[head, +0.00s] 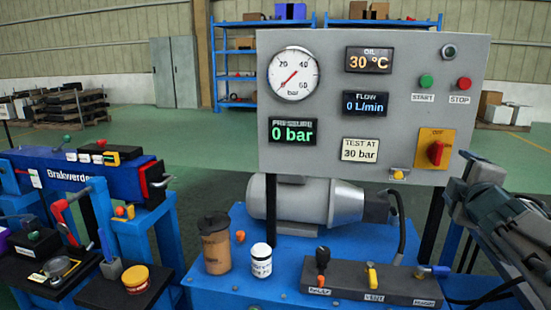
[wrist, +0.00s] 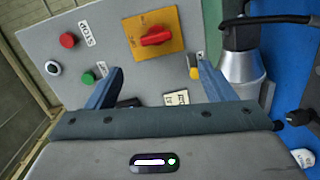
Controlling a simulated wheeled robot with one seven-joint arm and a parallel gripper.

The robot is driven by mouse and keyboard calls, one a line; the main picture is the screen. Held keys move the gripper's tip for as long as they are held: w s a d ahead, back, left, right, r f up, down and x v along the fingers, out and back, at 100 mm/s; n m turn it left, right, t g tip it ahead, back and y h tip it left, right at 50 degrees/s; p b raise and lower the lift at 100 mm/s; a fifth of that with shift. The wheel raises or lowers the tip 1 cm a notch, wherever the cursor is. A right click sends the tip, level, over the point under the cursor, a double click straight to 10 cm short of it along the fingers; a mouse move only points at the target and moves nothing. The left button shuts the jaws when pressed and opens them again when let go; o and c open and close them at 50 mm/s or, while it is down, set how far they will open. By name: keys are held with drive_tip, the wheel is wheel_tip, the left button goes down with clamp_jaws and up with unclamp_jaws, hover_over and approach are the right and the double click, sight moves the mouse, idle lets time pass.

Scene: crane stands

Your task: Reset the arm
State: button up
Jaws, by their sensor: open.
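My gripper (wrist: 155,88) is open and empty in the wrist view, its two blue fingers apart in front of the grey panel (wrist: 110,30). The panel carries a round gauge (head: 293,74), displays reading 0 bar, 30 °C and 0 L/min, a green START button (head: 426,81), a red STOP button (head: 464,83) and a red rotary switch (head: 436,152) on a yellow plate. The switch also shows in the wrist view (wrist: 156,36).
Below the panel, a blue bench (head: 225,288) holds a motor (head: 300,203), a brown cup (head: 215,245), a white jar (head: 261,260) and a valve block (head: 370,285) with several levers. A blue beam stand (head: 80,175) is at left.

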drive_tip(key=s+a+f+m+g+y+p, duration=0.1)
drive_tip(key=s+a+m+g+y+p, duration=0.1)
drive_tip(key=s+a+m+g+p, duration=0.4)
drive_tip(key=s+a+f+m+g+y+p, duration=0.2)
drive_tip(key=s+a+m+g+p, duration=0.4)
drive_tip(key=s+a+p, duration=0.4)
drive_tip(key=a+g+y+p, duration=0.1)
drive_tip(key=a+p, duration=0.3)
drive_tip(key=a, duration=0.4)
drive_tip(key=shift+a+f+m+g, duration=0.2)
drive_tip(key=shift+m+g, duration=0.1)
drive_tip(key=shift+m, duration=0.1)
drive_tip(key=shift+s, duration=0.1)
